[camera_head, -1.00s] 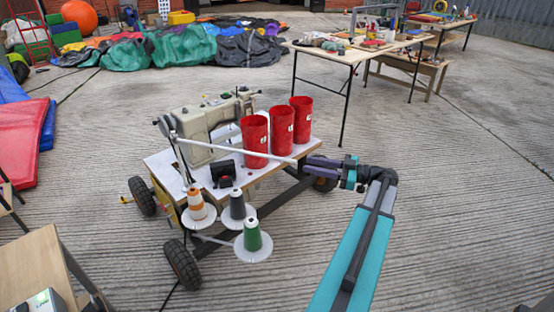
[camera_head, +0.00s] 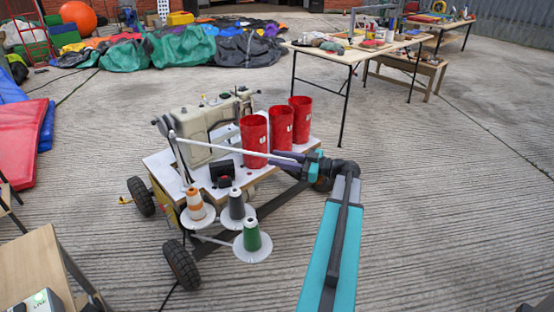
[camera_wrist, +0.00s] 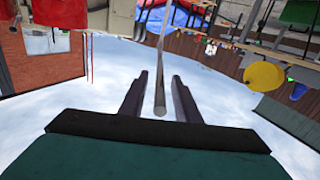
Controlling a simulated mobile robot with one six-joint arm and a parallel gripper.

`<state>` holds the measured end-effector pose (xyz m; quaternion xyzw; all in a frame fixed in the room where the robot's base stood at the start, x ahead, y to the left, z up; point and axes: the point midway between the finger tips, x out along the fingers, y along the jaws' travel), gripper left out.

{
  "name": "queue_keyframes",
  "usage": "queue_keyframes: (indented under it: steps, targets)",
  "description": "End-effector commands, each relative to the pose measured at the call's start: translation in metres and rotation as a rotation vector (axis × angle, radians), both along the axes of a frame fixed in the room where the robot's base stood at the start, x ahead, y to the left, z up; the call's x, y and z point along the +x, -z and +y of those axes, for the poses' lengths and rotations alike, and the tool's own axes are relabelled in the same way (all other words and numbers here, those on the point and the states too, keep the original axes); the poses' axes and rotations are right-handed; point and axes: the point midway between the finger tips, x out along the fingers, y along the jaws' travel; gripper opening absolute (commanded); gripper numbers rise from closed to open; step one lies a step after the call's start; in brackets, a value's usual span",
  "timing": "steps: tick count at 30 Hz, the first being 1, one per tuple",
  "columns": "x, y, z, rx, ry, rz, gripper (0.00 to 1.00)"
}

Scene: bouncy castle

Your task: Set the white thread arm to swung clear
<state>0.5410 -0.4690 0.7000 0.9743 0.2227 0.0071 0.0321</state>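The white thread arm (camera_head: 220,147) is a thin white rod on the sewing cart. It runs from a dark upright post (camera_head: 174,152) at the left, across the front of the sewing machine (camera_head: 205,130), toward the red cups. My gripper (camera_head: 274,158) is at the rod's free right end, beside the cups. In the wrist view the rod (camera_wrist: 161,75) lies between my two dark fingers (camera_wrist: 160,82), with a gap on each side. The gripper is open and not closed on it. In the head view the fingers hide the rod's tip.
Three red cups (camera_head: 254,136) stand on the cart's white top (camera_head: 160,169) close behind my gripper. Thread cones, including a green one (camera_head: 252,235), sit at the cart's front. A work table (camera_head: 350,55) stands behind. Concrete floor (camera_head: 430,200) is clear at right.

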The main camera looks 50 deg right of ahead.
Motion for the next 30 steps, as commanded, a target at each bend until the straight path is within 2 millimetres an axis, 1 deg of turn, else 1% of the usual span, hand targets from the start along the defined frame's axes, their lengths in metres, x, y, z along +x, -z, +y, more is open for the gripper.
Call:
queue_keyframes:
  steps: [5,13,17,18,30]
  targets:
    - [0.0069,-0.0001,0.0038,0.0,-0.001,0.0,0.3]
    - [0.0074,-0.0002,0.004,0.0,-0.001,0.0,0.3]
    - [0.0073,-0.0001,0.0041,0.0,-0.001,0.0,0.08]
    - [0.0073,-0.0001,0.0041,0.0,-0.001,0.0,0.01]
    - [0.0112,0.0005,0.0029,0.0,-0.013,0.0,0.0]
